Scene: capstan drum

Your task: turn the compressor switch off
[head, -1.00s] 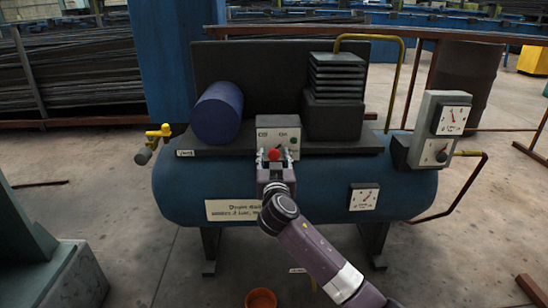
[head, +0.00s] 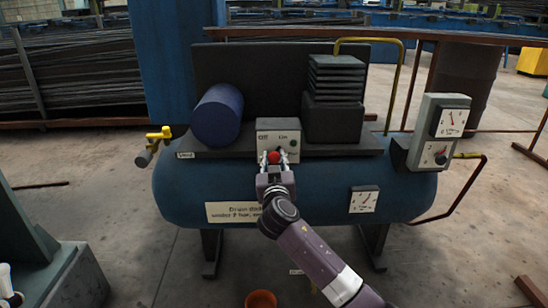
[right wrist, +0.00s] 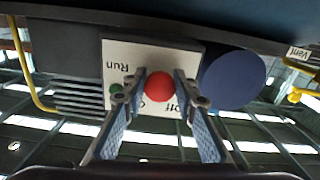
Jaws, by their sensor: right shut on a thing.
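The compressor switch box (head: 293,143) is a pale panel on the blue tank, labelled Off on the left and Run on the right, with a green lamp. Its red ball knob (head: 274,157) sticks out at the front. My right gripper (head: 274,160) has one finger on each side of the knob and is shut on it. In the right wrist view the red knob (right wrist: 159,86) lies between the fingertips, in front of the upside-down panel (right wrist: 140,58). The knob's stem is hidden. A small white part at the lower left edge (head: 7,282) may be my left gripper.
The blue compressor tank (head: 320,190) carries a dark motor block, a blue cylinder (head: 218,114) and a yellow-handled valve (head: 158,135) at left. A gauge box (head: 436,132) stands at right. An orange pot (head: 260,300) is on the floor below.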

